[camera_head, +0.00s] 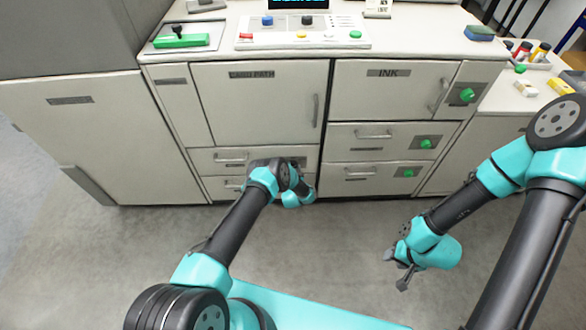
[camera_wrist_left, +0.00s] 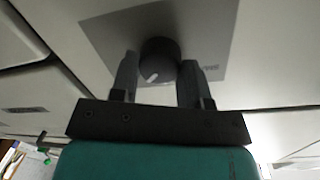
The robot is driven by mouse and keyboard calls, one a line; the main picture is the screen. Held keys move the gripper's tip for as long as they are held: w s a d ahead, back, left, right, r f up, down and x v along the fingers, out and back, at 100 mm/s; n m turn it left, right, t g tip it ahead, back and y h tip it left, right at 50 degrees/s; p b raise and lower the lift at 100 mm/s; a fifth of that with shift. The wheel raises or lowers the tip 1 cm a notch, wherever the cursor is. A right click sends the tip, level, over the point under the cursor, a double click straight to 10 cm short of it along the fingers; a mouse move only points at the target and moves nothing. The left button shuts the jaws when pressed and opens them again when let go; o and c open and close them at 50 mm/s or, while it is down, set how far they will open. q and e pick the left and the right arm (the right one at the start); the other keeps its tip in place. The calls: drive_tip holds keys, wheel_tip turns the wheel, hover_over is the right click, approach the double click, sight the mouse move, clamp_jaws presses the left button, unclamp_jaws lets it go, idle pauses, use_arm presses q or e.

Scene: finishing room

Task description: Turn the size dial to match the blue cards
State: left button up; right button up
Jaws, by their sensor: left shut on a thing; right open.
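The size dial is a round black knob (camera_wrist_left: 158,58) on a grey plate (camera_wrist_left: 205,30) in the left wrist view. Its short white mark points to the lower left there. My left gripper (camera_wrist_left: 158,72) has a finger on each side of the knob and is shut on it. In the head view my left gripper (camera_head: 298,190) is at the lower drawers of the cabinet, and the arm hides the dial. My right gripper (camera_head: 398,268) is open and empty over the floor. A blue block (camera_head: 479,33) lies on the counter; I cannot tell whether it is the cards.
The cabinet has a card path door (camera_head: 258,105), an ink door (camera_head: 388,92) and drawers with green knobs. A control panel (camera_head: 300,40) with buttons and a tray with a green-handled tool (camera_head: 181,41) stand on top. Bottles and small blocks lie at right. The floor in front is clear.

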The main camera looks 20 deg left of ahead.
idle(0.4)
use_arm(q)
drive_tip(key=o, duration=0.9)
drive_tip(key=shift+s, duration=0.15)
drive_tip(key=v, duration=1.7)
